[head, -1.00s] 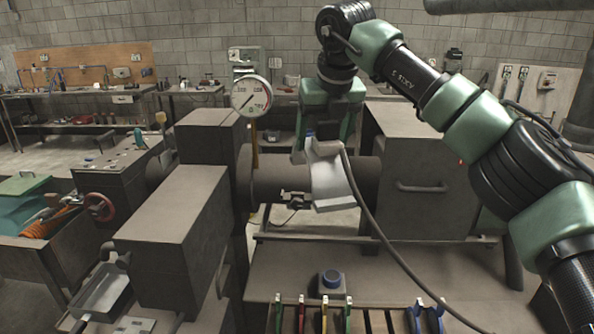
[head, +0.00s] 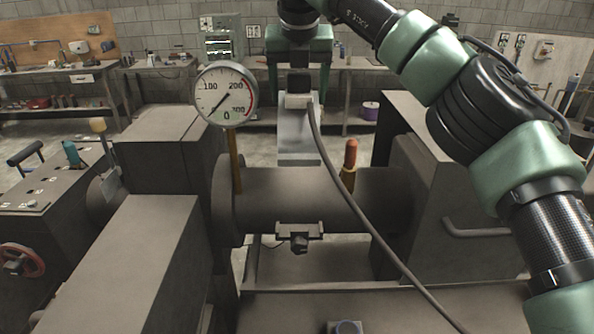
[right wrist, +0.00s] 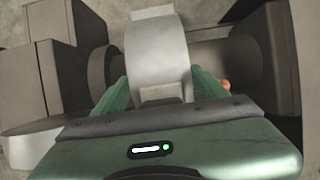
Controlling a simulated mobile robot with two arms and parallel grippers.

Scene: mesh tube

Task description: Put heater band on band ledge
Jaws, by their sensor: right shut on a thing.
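The heater band (head: 297,140) is a pale metal curved sheet with a dark cable. It hangs from my right gripper (head: 298,92), which is shut on it, above the dark horizontal barrel (head: 290,195). Its lower edge appears at the barrel's top edge; I cannot tell whether they touch. In the right wrist view the band (right wrist: 158,52) stands between the green fingers (right wrist: 160,92), with the barrel behind it. A small bracket (head: 300,231) with a knob is on the barrel's front; I cannot tell whether it is the band ledge. My left gripper is out of view.
A round gauge (head: 225,94) on a stem stands left of the band. Large dark housings flank the barrel. The cable (head: 350,205) crosses in front of the barrel.

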